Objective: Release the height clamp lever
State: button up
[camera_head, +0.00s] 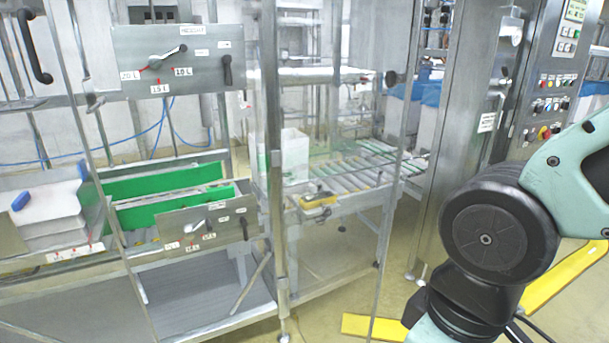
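A grey metal plate (130,52) at the upper left carries a label that seems to read HEIGHT. A black lever (226,70) is on its right side and points roughly up and down; its clamp state cannot be told. A silver selector handle (168,54) with a red pointer sits left of it, among labels 20 L, 15 L and 10 L. A second, lower plate (210,222) carries a similar selector and a black lever (244,228), also near vertical. My arm shows at the right, well apart from both plates. My gripper is out of view.
Clear door panels (335,100) with metal frames stand right of the plates. Behind them is a roller conveyor (365,165). A control cabinet (545,100) with buttons stands at the right. Green guides (165,183) and a yellow floor strip (372,327) also show.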

aim_at(227, 59)
jog(key=l+u, duration=0.1)
jog(key=u, duration=0.25)
jog(key=i+l+u, duration=0.1)
jog(key=u, duration=0.25)
jog(key=l+u, duration=0.15)
jog(key=u, duration=0.2)
jog(key=l+u, duration=0.35)
jog(key=l, duration=0.7)
jog(key=l+u, duration=0.4)
jog(key=l, duration=0.65)
jog(key=k+l, duration=0.1)
jog(key=l, duration=0.35)
jog(key=k+l, duration=0.1)
jog(key=l, duration=0.35)
jog(key=j+z, duration=0.15)
jog(key=j, duration=1.5)
jog(key=i+j+z, duration=0.1)
jog(key=j, duration=0.25)
jog(key=i+j, duration=0.35)
jog(key=i+j+z, duration=0.15)
jog(key=j, duration=0.25)
jog(key=i+j, duration=0.1)
jog(key=i, duration=0.4)
jog(key=i+z, duration=0.1)
jog(key=i, duration=0.4)
